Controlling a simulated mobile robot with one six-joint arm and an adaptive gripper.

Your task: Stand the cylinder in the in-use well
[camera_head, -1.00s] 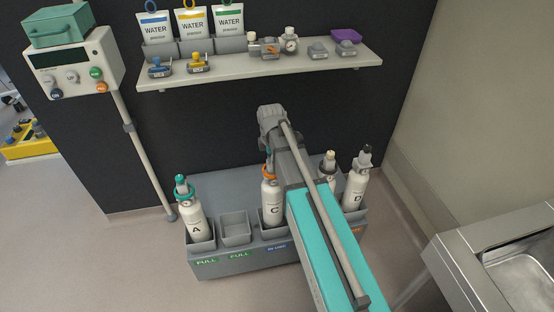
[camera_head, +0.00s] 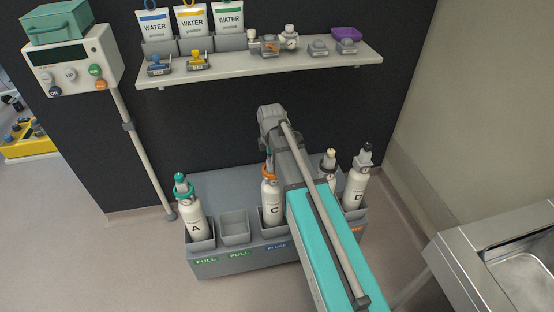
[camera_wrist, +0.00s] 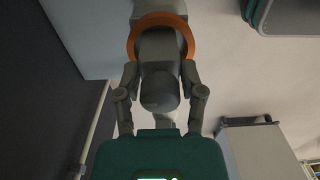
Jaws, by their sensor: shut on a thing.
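Cylinder C (camera_head: 271,200) is white with an orange collar ring. It looks upright, its lower end behind the front wall of the third well from the left. That in-use well (camera_head: 273,226) has a blue label below it. I cannot tell whether the cylinder's base touches the well floor. In the wrist view my gripper (camera_wrist: 160,75) is shut on the grey valve top of the cylinder, with the orange ring (camera_wrist: 187,38) just beyond. In the head view the gripper is mostly hidden behind my arm.
Cylinder A (camera_head: 192,215) with a green collar stands in the left well. The second well (camera_head: 235,228) is empty. Cylinder D (camera_head: 355,185) and another, partly hidden cylinder (camera_head: 330,170) stand to the right. A loaded shelf (camera_head: 260,72) is above; a metal sink (camera_head: 500,255) is at right.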

